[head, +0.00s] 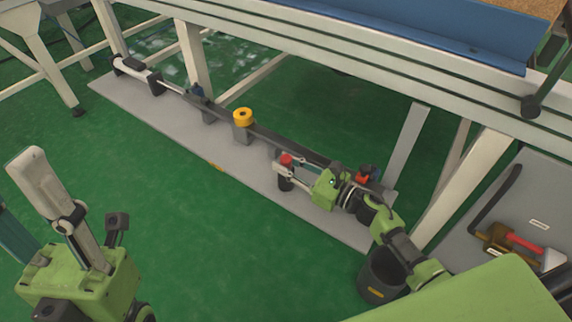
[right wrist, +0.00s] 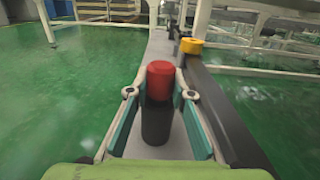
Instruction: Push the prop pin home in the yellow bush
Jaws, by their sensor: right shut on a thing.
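The yellow bush (head: 243,117) sits on a grey block on the long base plate, left of and beyond my right gripper. It also shows in the right wrist view (right wrist: 191,46). A dark upright cylinder with a red top, which I take for the prop pin (right wrist: 160,82), stands between the fingers of my right gripper (right wrist: 160,98). Its red top shows in the head view (head: 286,159). My right gripper (head: 286,171) is shut on it, apart from the bush. My left gripper (head: 58,198) is at the lower left, away from the plate; its jaw opening is unclear.
The grey base plate (head: 185,138) carries a long dark rail and several blocks. A white frame with a blue panel (head: 420,35) overhangs it. A dark bin (head: 375,280) stands near my right arm. Tools lie on a grey board at the right. Green floor is clear in front.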

